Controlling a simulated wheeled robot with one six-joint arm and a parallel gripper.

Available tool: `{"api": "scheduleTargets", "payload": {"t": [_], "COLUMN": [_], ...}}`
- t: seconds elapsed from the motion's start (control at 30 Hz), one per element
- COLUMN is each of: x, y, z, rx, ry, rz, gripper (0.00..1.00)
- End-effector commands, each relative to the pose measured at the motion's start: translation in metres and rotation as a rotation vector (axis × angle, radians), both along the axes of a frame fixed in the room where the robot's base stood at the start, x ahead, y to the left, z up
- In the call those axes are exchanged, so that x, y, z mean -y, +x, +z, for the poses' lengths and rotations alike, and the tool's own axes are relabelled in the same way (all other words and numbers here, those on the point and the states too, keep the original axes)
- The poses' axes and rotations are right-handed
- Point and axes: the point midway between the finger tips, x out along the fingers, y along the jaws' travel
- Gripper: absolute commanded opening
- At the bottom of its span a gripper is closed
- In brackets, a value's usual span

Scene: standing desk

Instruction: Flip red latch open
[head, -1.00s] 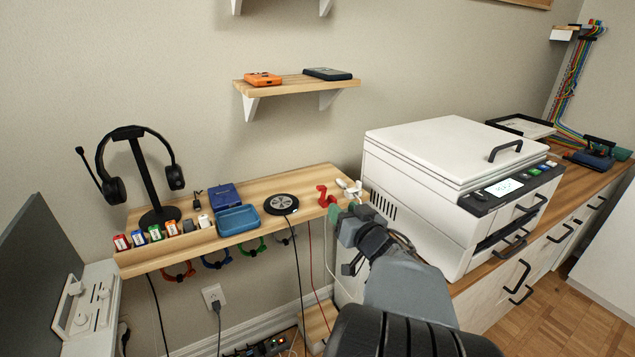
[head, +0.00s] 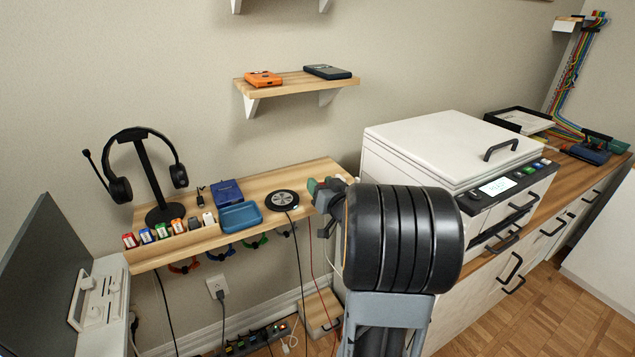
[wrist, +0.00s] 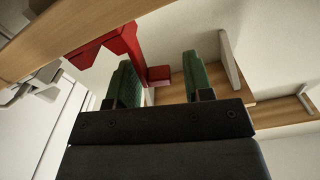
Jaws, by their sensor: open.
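The red latch (wrist: 112,42) shows at the upper left of the wrist view, by the edge of the wooden desk. Its red arm runs down to a block (wrist: 158,74) between my gripper's fingers, nearer the left one. My gripper (wrist: 160,74) is open, with two green finger pads apart. The left finger overlaps the latch in the picture; I cannot tell whether they touch. In the head view my gripper (head: 323,189) is at the right end of the wooden desk (head: 262,183), and my arm and gripper hide most of the latch.
A black round pad (head: 281,201), a blue tray (head: 240,216) and a headset on a stand (head: 147,174) sit on the desk. A large white printer (head: 440,160) stands close on the right. A small wall shelf (head: 297,90) hangs above. Cables hang below the desk.

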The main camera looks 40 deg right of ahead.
Motion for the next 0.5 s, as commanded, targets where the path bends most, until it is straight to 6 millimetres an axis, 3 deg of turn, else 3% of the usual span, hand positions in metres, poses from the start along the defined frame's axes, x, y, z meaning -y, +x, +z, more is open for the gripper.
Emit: {"api": "scheduleTargets", "payload": {"t": [0.2, 0.5], "x": [0.002, 0.003], "y": [0.017, 0.021], "z": [0.0, 0.0], "rx": [0.0, 0.0], "ry": [0.001, 0.0], "rz": [0.0, 0.0], "gripper": [0.47, 0.47]}}
